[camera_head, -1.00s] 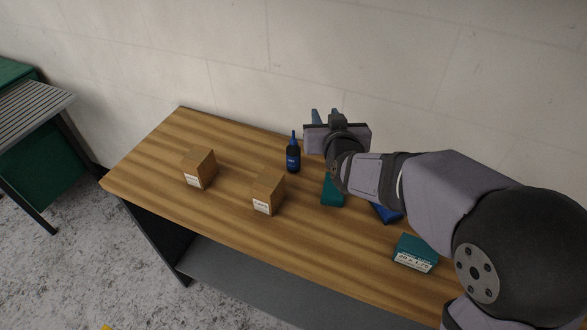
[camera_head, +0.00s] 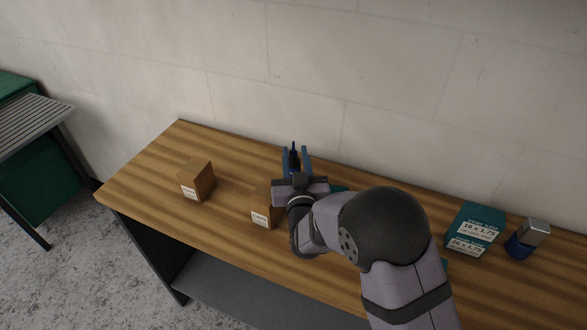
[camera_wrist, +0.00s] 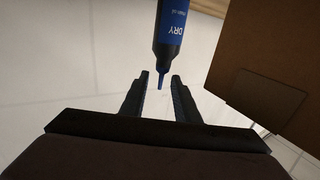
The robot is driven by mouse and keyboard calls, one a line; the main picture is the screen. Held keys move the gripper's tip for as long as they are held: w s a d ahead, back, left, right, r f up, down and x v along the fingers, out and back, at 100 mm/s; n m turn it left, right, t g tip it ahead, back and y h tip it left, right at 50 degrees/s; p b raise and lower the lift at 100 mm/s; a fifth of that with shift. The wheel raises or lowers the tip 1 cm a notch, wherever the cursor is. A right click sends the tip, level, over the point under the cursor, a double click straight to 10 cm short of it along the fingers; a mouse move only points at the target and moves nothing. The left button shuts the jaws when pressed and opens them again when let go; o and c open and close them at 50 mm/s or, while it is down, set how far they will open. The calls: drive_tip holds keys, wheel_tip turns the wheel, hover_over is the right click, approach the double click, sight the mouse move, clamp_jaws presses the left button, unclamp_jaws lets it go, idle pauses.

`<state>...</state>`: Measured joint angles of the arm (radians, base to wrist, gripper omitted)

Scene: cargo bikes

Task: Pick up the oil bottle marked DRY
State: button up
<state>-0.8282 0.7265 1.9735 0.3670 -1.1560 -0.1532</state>
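The oil bottle marked DRY is dark with a blue label and a thin blue nozzle. In the wrist view the bottle (camera_wrist: 170,32) appears upside down, its label reading DRY. Its nozzle lies between my fingers, with space on both sides. My gripper (camera_wrist: 160,78) is open and holds nothing. The bottle's lower body is hidden there by my gripper.
Two brown cartons stand on the wooden table, one at left (camera_head: 197,180) and one (camera_head: 262,205) close beside my gripper. The nearer carton (camera_wrist: 270,55) fills the wrist view's right side. Teal boxes (camera_head: 474,228) and a blue-and-silver item (camera_head: 527,238) stand at right. The wall is behind.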

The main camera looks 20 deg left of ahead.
sight(294, 150)
drive_tip(key=shift+p+x, duration=0.4)
drive_tip(key=shift+x, duration=0.65)
drive_tip(key=shift+w+a+r+p, duration=0.2)
drive_tip(key=shift+w+a+p, duration=0.1)
drive_tip(key=shift+w+p, duration=0.25)
drive_tip(key=shift+p+x, duration=0.9)
drive_tip(key=shift+x, duration=1.1)
drive_tip(key=shift+s, duration=0.1)
drive_tip(key=shift+c, duration=0.4)
clamp_jaws()
